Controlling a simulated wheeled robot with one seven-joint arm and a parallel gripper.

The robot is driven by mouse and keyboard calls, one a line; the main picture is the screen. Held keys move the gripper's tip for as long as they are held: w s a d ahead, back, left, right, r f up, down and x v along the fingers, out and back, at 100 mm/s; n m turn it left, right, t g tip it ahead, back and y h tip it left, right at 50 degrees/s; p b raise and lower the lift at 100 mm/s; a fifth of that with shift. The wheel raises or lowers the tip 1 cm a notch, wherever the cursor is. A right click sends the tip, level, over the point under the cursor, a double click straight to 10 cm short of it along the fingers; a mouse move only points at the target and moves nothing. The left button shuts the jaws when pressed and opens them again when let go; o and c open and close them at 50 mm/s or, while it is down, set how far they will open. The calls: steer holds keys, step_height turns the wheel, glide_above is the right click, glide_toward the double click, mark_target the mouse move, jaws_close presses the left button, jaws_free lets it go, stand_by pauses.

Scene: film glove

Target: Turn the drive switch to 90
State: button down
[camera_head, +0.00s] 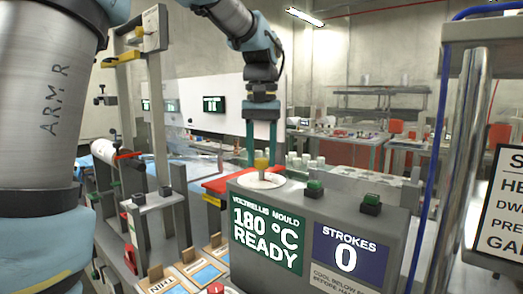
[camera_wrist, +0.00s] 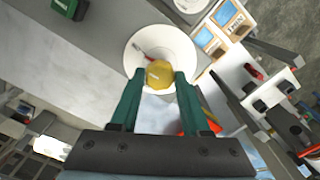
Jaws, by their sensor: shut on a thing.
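A yellow knob (camera_head: 262,163), which looks like the drive switch, stands on a white round dial (camera_head: 258,183) on top of the grey console (camera_head: 384,222). In the wrist view the knob (camera_wrist: 159,74) sits between the two green fingertips, over the white dial (camera_wrist: 176,44). A red pointer (camera_wrist: 144,52) on the dial points to the upper left of the knob. My gripper (camera_head: 263,150) points down and is shut on the knob; it also shows in the wrist view (camera_wrist: 157,82). No dial markings can be read.
The console's screens (camera_head: 267,237) read 180 °C READY and STROKES 0. Two green buttons (camera_head: 314,188) (camera_head: 371,202) stand right of the dial. A grey frame with a printed sheet (camera_head: 508,180) is at the right. Labelled trays (camera_head: 197,268) lie at the lower left.

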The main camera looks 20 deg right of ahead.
mark_target(262, 159)
steer(key=shift+m, duration=0.6)
steer(key=shift+c, duration=1.9)
jaws_free()
step_height(262, 159, up, 11)
steer(key=shift+b, duration=0.35)
steer(key=shift+f, duration=0.1)
